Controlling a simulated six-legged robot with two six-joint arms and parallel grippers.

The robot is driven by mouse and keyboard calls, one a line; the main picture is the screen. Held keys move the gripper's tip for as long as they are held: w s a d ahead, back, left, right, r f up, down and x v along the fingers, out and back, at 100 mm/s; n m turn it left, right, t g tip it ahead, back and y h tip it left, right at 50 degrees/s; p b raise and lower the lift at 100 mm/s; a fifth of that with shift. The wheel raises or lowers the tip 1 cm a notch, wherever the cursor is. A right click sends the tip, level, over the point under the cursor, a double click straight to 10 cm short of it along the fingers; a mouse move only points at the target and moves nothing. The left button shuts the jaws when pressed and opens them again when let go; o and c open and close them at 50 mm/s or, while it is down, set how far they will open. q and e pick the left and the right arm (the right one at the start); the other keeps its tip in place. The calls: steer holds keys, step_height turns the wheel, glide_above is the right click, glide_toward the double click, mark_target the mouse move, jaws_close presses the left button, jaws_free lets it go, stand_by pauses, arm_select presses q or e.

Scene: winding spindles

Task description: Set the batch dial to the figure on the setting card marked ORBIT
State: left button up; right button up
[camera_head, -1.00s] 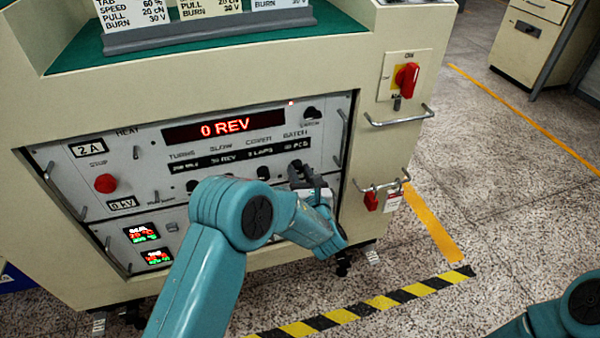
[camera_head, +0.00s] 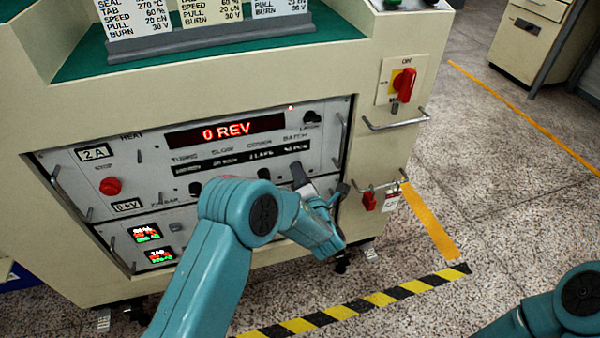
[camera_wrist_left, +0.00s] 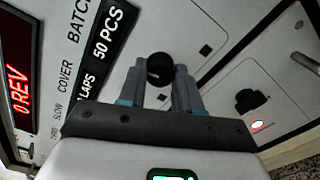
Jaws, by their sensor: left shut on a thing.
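The batch dial is a round black knob (camera_wrist_left: 160,68) on the panel, between the fingertips of my left gripper (camera_wrist_left: 161,75) in the left wrist view. The batch window (camera_wrist_left: 108,32) reads 50 PCS in the wrist view. The setting cards (camera_head: 208,15) stand in a grey holder on the green top. Their lower lines show, such as speed, pull and burn. Their headings are cut off, so I cannot tell which is ORBIT. My right gripper is out of view.
The red display (camera_head: 225,131) reads 0 REV. A red stop button (camera_head: 111,186) is at the panel's left. Metal handles edge the panel. A red rotary switch (camera_head: 404,84) is on the cabinet's right. Striped floor tape (camera_head: 365,304) lies in front.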

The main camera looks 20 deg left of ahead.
arm_select(q)
steer(key=m+p, duration=0.2)
steer(key=m, duration=0.9)
steer(key=shift+p, duration=0.4)
steer(key=shift+m, duration=0.3)
steer(key=o, duration=1)
steer(key=shift+o, duration=0.2)
steer(key=shift+s, duration=0.1)
steer(key=p+v, duration=0.3)
steer(key=v, duration=1.3)
